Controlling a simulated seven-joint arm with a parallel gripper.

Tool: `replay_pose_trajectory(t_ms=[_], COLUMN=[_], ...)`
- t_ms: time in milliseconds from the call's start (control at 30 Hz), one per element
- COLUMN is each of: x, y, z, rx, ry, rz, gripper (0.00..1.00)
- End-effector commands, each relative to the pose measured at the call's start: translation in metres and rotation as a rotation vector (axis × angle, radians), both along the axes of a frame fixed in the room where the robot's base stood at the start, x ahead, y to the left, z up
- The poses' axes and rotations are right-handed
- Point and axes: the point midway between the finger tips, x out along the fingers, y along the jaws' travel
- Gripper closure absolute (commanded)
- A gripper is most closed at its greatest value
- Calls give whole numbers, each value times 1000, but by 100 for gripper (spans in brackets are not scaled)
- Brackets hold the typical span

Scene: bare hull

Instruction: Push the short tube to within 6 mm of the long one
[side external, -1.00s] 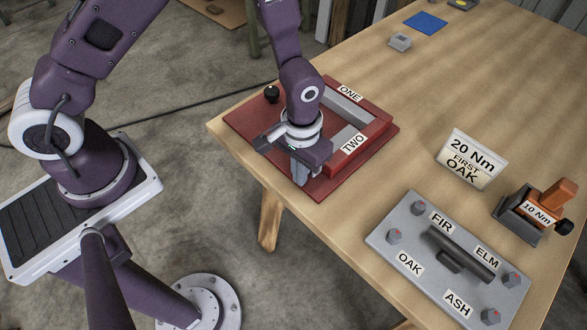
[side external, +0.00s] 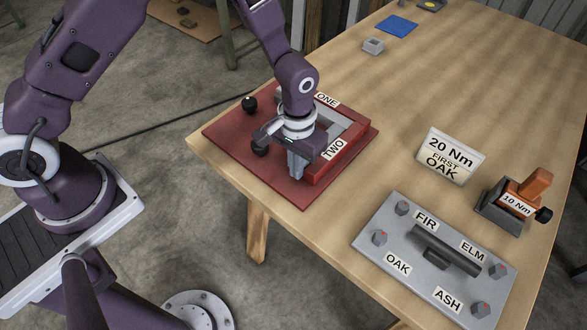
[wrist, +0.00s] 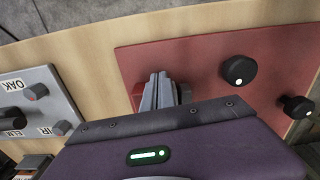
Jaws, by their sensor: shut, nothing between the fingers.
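I cannot make out a short tube or a long tube in either view. My gripper (side external: 297,174) points down over the red board (side external: 228,133), shut and empty, beside the raised red frame near the TWO label (side external: 334,148). In the wrist view the closed fingers (wrist: 160,80) are in front of part of the red frame (wrist: 138,96). Grey strips (side external: 343,118) lie inside the frame near the ONE label (side external: 327,99). The gripper hides part of the board and frame. Whether the fingertips touch the board I cannot tell.
Two black knobs (wrist: 238,71) (wrist: 297,106) stand on the board. To the right are a grey plate (side external: 385,262) with bolts and a dark handle, a 20 Nm sign (side external: 450,157) and an orange 10 Nm tool (side external: 525,195). The table beyond is mostly clear.

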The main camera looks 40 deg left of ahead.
Motion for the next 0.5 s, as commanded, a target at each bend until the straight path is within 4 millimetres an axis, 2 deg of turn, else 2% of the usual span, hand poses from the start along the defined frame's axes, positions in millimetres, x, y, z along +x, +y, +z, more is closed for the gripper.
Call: replay_pose_trajectory(t_ms=[200, 267, 400, 500], x=[-5, -12, -41, -38], y=[0, -1, -3, -4], z=[0, 0, 0, 28], rx=[0, 1, 2, -2], ry=[1, 1, 3, -8], rz=[0, -1, -3, 0], gripper=[100, 100, 100, 100])
